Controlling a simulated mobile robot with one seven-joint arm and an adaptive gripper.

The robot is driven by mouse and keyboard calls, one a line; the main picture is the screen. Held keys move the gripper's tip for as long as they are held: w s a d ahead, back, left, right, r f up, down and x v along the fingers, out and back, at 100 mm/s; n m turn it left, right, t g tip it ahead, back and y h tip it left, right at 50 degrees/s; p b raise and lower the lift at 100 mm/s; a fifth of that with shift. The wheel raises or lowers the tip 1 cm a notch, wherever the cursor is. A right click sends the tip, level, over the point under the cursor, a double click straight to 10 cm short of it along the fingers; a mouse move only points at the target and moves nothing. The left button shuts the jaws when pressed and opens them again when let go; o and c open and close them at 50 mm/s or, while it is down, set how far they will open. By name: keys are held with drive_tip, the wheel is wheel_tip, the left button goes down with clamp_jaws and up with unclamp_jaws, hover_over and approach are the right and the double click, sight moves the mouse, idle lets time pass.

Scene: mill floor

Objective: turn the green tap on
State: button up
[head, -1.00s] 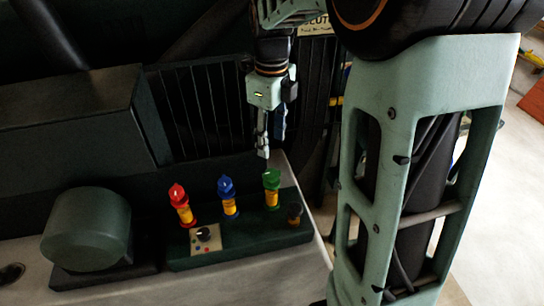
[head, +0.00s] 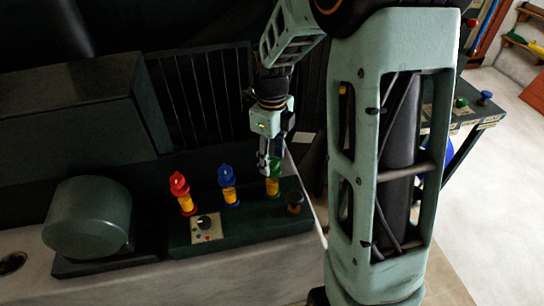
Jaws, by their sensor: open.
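The green tap (head: 273,185) stands on a dark green base (head: 245,225), at the right end of a row of three taps. Its top is partly hidden behind my gripper (head: 269,169). My gripper points down with its fingers at the green tap's top, and it is open. I cannot tell whether the fingers touch the tap or lie around it. The blue tap (head: 228,185) stands in the middle of the row and the red tap (head: 183,192) at the left.
A small panel with a black knob (head: 204,222) sits in front of the taps. A dark knob (head: 295,201) stands right of the green tap. A large green cylinder (head: 88,217) is at the left. A dark barred grille (head: 198,95) rises behind.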

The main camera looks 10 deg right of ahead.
drive_tip(key=c, duration=1.2)
drive_tip(key=shift+o, duration=0.2)
drive_tip(key=shift+n, duration=0.3)
drive_tip(key=n, duration=1.3)
drive_tip(key=shift+n, duration=2.1)
